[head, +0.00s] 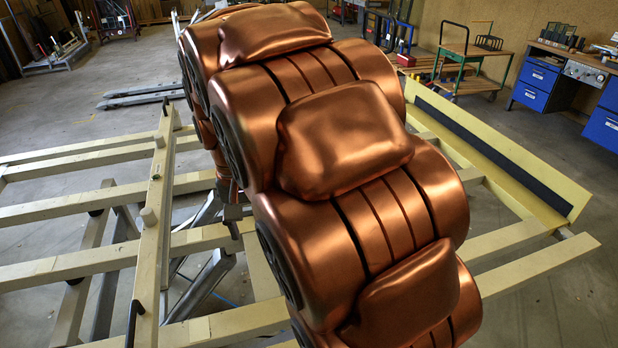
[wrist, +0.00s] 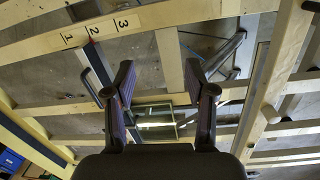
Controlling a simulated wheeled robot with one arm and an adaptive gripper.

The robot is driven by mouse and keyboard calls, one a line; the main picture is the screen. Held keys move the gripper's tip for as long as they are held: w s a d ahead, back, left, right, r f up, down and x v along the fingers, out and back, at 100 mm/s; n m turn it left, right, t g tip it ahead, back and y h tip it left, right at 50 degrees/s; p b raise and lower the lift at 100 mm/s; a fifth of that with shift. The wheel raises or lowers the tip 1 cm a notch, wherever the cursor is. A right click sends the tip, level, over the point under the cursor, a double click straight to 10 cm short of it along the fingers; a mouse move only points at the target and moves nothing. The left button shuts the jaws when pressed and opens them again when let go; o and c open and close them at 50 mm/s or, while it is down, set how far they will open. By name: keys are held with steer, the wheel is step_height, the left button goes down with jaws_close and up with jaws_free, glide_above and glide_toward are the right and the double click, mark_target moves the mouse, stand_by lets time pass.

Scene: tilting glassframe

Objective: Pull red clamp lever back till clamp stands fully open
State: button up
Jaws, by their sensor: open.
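I cannot make out the red clamp lever in either view. The cream slatted frame (head: 70,268) fills the floor area around my arm, and its beams also show in the wrist view (wrist: 150,17). My gripper (wrist: 160,68) is open and empty, its two dark fingers spread above the frame. It is hidden in the head view behind my copper-coloured arm, which covers the middle of the frame. In the wrist view, a beam carries the marks 1, 2 and 3, with a tiny reddish spot beside the 2; I cannot tell what that spot is.
A pale yellow board (head: 500,150) with a dark strip runs along the frame's right side. A green-framed cart (head: 468,62) and a workbench with blue drawers (head: 537,82) stand behind it. Grey metal struts (head: 205,285) lie under the slats. Open floor shows at the lower right.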

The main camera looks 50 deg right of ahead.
steer(key=w+d+m, duration=0.4)
steer(key=w+d, duration=0.4)
steer(key=d, duration=0.1)
steer(key=w+d+f+m, duration=0.3)
steer(key=d, duration=0.6)
steer(key=w+d+f+m+t, duration=0.1)
steer(key=w+d+f+m, duration=0.2)
steer(key=d, duration=0.6)
steer(key=w+d+f+m+b, duration=0.1)
steer(key=w+d+f, duration=0.3)
steer(key=d, duration=0.5)
steer(key=shift+w+d+f+m+t, duration=0.1)
steer(key=shift+w+f+m+t, duration=0.3)
steer(key=shift+m, duration=0.5)
steer(key=shift+d+f, duration=0.35)
steer(key=shift+d, duration=0.05)
steer(key=shift+f, duration=0.2)
steer(key=f+p, duration=0.1)
steer(key=f, duration=0.1)
steer(key=f+p, duration=0.1)
steer(key=f, duration=0.2)
steer(key=f+p, duration=0.1)
steer(key=f, duration=0.1)
steer(key=shift+w+f, duration=0.15)
steer(key=shift+w, duration=0.1)
jaws_close()
